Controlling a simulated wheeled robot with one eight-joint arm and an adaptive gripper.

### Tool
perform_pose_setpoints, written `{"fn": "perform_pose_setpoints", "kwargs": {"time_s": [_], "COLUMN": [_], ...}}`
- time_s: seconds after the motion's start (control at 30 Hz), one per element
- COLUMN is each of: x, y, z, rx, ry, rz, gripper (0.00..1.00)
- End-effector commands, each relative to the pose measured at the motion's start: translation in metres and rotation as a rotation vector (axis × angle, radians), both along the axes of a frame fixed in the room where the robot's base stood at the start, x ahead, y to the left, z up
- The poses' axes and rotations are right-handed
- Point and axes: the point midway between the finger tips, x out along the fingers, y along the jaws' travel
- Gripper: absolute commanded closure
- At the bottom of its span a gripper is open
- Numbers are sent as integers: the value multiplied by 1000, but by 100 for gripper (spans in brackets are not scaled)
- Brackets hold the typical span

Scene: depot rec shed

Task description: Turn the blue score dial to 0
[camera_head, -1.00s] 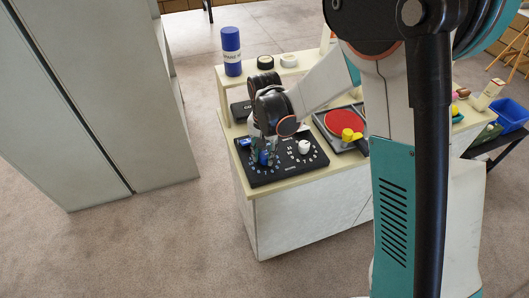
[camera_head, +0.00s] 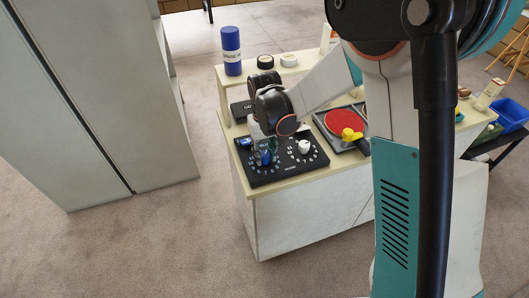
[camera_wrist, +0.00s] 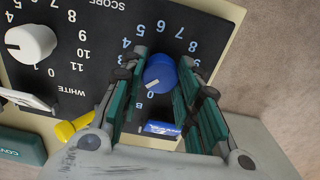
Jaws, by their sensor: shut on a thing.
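In the head view the dial (camera_head: 266,158) shows partly between the fingers. The white dial (camera_wrist: 31,43) stands beside it, to the left in the wrist view.
A small blue block (camera_wrist: 160,128) lies close behind the dial, near the fingers. A tray with a red paddle (camera_head: 345,121) and a yellow object (camera_head: 350,135) is right of the board. A blue cylinder (camera_head: 231,50) stands on the back shelf.

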Motion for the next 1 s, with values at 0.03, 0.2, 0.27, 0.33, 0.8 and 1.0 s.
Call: {"fn": "perform_pose_setpoints", "kwargs": {"time_s": [0.03,0.2,0.27,0.33,0.8,1.0], "x": [0,0,0,0,0,0], "y": [0,0,0,0,0,0], "z": [0,0,0,0,0,0], "rx": [0,0,0,0,0,0], "ry": [0,0,0,0,0,1], "rz": [44,205,263,328,670,740], "gripper": [94,94,94,94,94,94]}}
